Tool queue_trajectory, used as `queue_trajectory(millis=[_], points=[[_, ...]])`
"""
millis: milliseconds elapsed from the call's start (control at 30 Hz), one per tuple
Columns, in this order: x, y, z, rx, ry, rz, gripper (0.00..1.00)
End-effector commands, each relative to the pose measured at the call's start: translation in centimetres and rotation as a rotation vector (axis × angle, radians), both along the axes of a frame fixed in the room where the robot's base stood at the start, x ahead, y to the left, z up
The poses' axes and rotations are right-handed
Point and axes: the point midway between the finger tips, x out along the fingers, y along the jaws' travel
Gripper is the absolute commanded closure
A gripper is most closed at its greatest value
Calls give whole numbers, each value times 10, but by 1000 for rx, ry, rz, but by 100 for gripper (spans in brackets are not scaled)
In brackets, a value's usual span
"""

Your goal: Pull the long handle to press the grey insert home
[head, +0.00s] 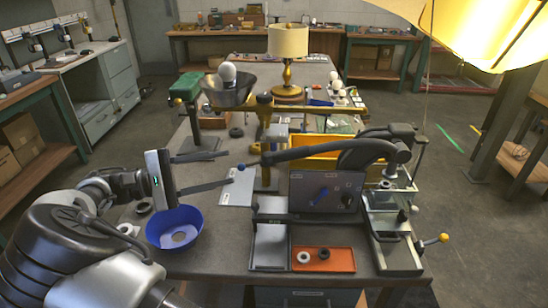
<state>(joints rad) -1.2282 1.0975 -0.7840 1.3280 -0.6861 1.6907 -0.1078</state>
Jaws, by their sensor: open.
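The long handle (310,152) is a black curved lever running left from a dark press head (372,152). It slopes slightly down to a small dark knob (241,167) at its left end. My gripper (233,166) comes in from the left with its two dark fingers spread wide, one above and one below the knob's height. The knob is at or just beyond the fingertips; contact cannot be told. The press stands on a grey metal base (396,255) at the right of the bench. I cannot make out the grey insert for certain; small pale parts sit under the press head.
A blue bowl (166,237) stands below my gripper. A dark panel box (325,191), an orange tray (340,260) with two rings, and a grey tray (270,246) are at the front. A lamp (288,60) stands farther back.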

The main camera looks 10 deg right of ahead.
Motion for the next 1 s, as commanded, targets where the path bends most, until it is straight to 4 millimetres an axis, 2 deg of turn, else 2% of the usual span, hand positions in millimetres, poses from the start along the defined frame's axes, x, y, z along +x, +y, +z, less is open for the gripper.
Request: queue_trajectory(millis=[167, 700, 800, 1000], points=[[3, -19, 1, -5, -2, -2, 59], [22, -132, 0, -3, 1, -3, 59], [25, -148, 0, -2, 0, -3, 59], [29, -167, 0, 0, -1, -1, 59]])
